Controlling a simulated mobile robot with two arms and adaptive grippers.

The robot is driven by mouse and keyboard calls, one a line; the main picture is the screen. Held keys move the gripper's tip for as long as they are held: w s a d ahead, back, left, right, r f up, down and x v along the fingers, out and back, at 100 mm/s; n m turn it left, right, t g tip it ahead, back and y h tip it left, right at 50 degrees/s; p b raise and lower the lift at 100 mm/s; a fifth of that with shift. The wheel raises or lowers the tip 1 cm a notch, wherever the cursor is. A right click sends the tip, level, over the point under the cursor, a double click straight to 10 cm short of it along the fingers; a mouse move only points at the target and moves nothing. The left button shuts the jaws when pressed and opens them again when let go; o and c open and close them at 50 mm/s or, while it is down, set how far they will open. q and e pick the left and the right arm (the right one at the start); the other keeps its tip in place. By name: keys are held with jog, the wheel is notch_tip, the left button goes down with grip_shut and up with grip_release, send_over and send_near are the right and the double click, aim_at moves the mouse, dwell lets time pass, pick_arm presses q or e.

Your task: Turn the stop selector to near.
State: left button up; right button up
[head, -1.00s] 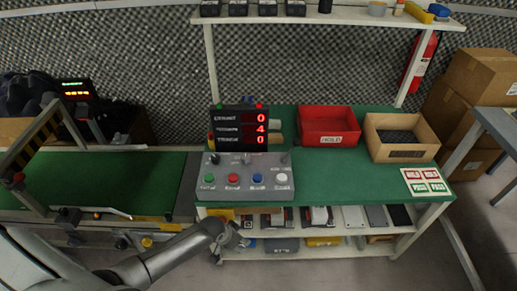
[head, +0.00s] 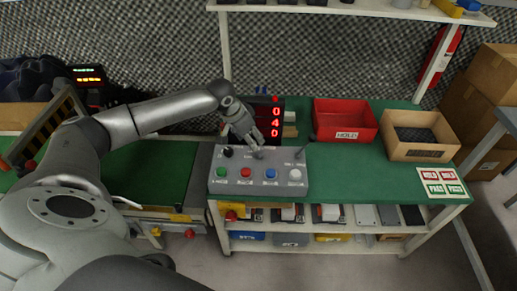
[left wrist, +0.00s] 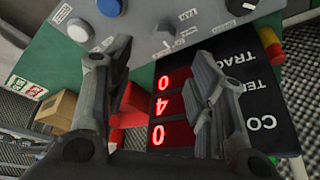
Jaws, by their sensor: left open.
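The grey control panel (head: 258,180) sits on the green bench and also shows in the left wrist view (left wrist: 200,18). Its back row has a black knob (head: 228,151), a middle selector (head: 259,155) and a thin lever (head: 299,153) at the right. Labels are too small to read, so I cannot tell surely which is the stop selector. My left gripper (head: 250,138) is open and empty above the panel's back edge, close to the middle selector. In the left wrist view the gripper (left wrist: 162,60) has its fingers apart, with the middle selector (left wrist: 166,27) beyond the gap.
A display (head: 276,118) reading 0, 4, 0 stands behind the panel, partly hidden by my gripper. Green, red, blue and white buttons line the panel's front. A red bin (head: 345,133) and a cardboard box (head: 420,152) stand to the right. A shelf (head: 350,8) runs above.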

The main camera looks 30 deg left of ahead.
aim_at(259, 151)
pick_arm(q)
jog(key=x, duration=1)
jog(key=shift+w+a+f, duration=0.1)
jog(key=shift+w+a, duration=0.15)
jog(key=shift+c, duration=0.2)
jog(key=c, duration=1)
